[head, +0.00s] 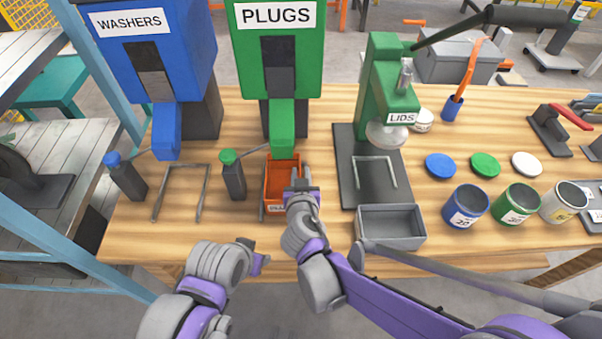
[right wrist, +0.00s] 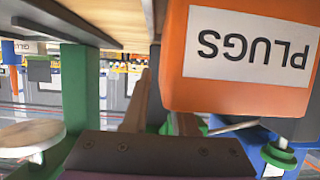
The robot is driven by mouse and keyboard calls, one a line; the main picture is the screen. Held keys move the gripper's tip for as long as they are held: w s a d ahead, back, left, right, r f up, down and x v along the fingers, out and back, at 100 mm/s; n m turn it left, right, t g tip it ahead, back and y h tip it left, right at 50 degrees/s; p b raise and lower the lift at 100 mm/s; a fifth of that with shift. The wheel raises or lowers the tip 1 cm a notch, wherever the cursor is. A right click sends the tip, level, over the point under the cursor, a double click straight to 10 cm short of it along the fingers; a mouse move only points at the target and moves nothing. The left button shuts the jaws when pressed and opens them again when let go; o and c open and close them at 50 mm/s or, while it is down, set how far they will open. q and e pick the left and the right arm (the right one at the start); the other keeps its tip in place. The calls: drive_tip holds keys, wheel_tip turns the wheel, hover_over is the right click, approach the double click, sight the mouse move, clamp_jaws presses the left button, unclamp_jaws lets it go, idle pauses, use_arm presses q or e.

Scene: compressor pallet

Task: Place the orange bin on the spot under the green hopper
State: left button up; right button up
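The orange bin (head: 270,186) is on the table below the spout of the green PLUGS hopper (head: 280,60), between thin metal guide rails. In the right wrist view the orange bin (right wrist: 240,95) is large and close, with its PLUGS label upside down. My right gripper (head: 301,184) is at the bin's front right, overlapping it in the head view. Whether its fingers are closed on the bin wall cannot be told. My left gripper (head: 260,263) is low at the table's front edge, apart from the bin; its fingers do not show clearly.
A blue WASHERS hopper (head: 150,60) with an empty wire guide (head: 180,192) stands left. A green LIDS press (head: 385,85) and a grey tray (head: 390,225) are right. Green-capped (head: 234,175) and blue-capped (head: 125,178) bottle-like posts flank the guides. Several cans and lids lie farther right.

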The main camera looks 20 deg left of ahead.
drive_tip(key=shift+o, duration=0.2)
drive_tip(key=shift+r, duration=0.1)
drive_tip(key=shift+s+r, duration=0.15)
drive_tip(key=shift+r, duration=0.05)
drive_tip(key=p+v, duration=0.1)
drive_tip(key=v, duration=1)
drive_tip(key=shift+s+d+p, duration=0.2)
drive_tip(key=shift+s+p, duration=0.15)
